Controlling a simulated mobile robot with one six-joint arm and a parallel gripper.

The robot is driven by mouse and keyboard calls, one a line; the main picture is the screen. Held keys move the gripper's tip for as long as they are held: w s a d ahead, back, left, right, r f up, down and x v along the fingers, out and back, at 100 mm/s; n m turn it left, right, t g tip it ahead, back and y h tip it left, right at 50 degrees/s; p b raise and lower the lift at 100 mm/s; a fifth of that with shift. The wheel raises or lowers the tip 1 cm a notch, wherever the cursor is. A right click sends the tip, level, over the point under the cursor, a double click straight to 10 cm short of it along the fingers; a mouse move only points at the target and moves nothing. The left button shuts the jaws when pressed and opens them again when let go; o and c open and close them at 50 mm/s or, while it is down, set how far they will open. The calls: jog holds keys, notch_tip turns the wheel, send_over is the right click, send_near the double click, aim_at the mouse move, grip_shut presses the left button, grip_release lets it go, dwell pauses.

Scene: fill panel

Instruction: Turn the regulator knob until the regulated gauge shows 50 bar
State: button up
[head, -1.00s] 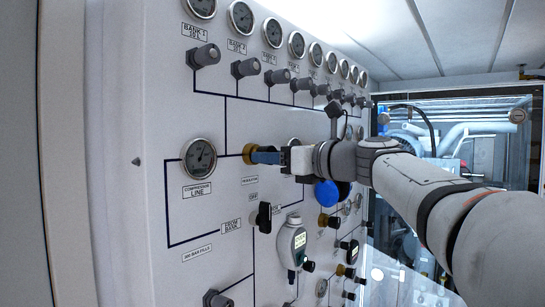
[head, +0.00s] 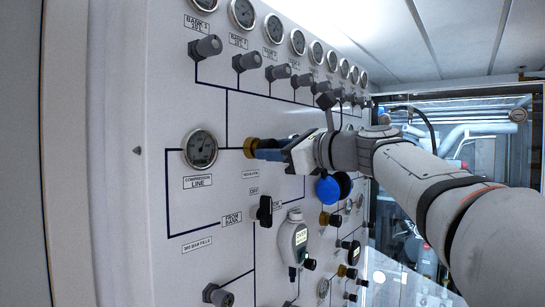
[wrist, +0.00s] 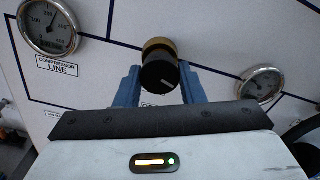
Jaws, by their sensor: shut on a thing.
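The regulator knob (wrist: 158,70) is black with a brass collar and stands out from the white panel. A pale mark shows on its face, toward the lower right in the wrist view. The brass collar (head: 250,148) shows in the head view. My gripper (wrist: 159,82) has its two blue fingers on either side of the knob, shut on it. In the head view my gripper (head: 268,150) is rolled at a tilt. A round gauge (wrist: 260,84), likely the regulated one, is right of the knob; its reading is too small to tell. My gripper hides it in the head view.
The compressor line gauge (head: 200,150) is left of the knob. Below are a black lever (head: 265,211), a grey device with a display (head: 294,240) and a blue round part (head: 328,189). Gauges and small valves line the panel top.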

jog(key=o, duration=1)
jog(key=b+v, duration=0.2)
jog(key=v, duration=0.5)
jog(key=shift+s+d, duration=0.25)
jog(key=shift+d, duration=0.1)
dwell(1.4)
